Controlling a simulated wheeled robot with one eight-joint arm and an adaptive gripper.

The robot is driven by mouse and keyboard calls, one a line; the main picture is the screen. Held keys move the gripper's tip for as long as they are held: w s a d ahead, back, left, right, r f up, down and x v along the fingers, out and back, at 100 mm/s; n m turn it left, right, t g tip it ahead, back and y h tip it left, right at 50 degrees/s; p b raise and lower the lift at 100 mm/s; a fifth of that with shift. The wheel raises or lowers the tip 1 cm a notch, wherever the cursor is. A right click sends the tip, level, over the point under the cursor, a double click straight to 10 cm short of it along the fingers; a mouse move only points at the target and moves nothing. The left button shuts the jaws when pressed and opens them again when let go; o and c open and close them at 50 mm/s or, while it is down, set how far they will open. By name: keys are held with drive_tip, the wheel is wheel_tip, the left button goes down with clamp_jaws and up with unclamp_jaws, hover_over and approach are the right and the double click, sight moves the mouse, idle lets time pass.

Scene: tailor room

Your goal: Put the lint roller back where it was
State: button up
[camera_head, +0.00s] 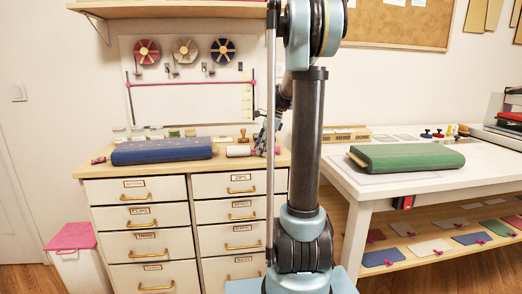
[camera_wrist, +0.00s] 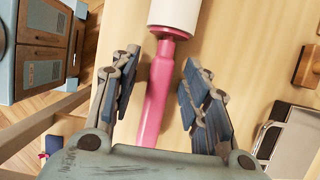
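The lint roller has a white roll (camera_wrist: 176,14) and a pink handle (camera_wrist: 155,95). It lies on the wooden top of the drawer cabinet, and its white roll (camera_head: 238,151) shows in the head view just left of my arm. In the wrist view my gripper (camera_wrist: 160,90) is open, with one finger on each side of the handle and visible gaps between. In the head view my gripper (camera_head: 266,138) is by the cabinet's right end, partly hidden behind a grey pole.
A blue fabric bolt (camera_head: 162,151) lies on the cabinet top (camera_head: 222,165) left of the roller. A wooden stamp (camera_head: 243,136) stands behind it. A white table (camera_head: 385,187) with a green bolt (camera_head: 406,157) is at right.

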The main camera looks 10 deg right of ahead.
drive_tip(key=shift+r, duration=0.1)
drive_tip(key=v, duration=1.1)
drive_tip(key=s+a+f+n+h, duration=0.1)
drive_tip(key=s+n, duration=0.1)
drive_tip(key=s, duration=0.3)
drive_tip(key=s+a+f+n, duration=0.1)
drive_tip(key=s+f+n, duration=0.15)
drive_tip(key=s, duration=0.35)
drive_tip(key=s+f+n+t+h, duration=0.2)
drive_tip(key=s+f+n, duration=1.1)
drive_tip(key=s+f, duration=0.7)
drive_tip(key=s+h, duration=0.1)
drive_tip(key=s, duration=0.3)
drive_tip(key=shift+a+f+n, duration=0.25)
drive_tip(key=shift+n, duration=0.1)
drive_tip(key=shift+w, duration=0.1)
drive_tip(key=shift+c, duration=1)
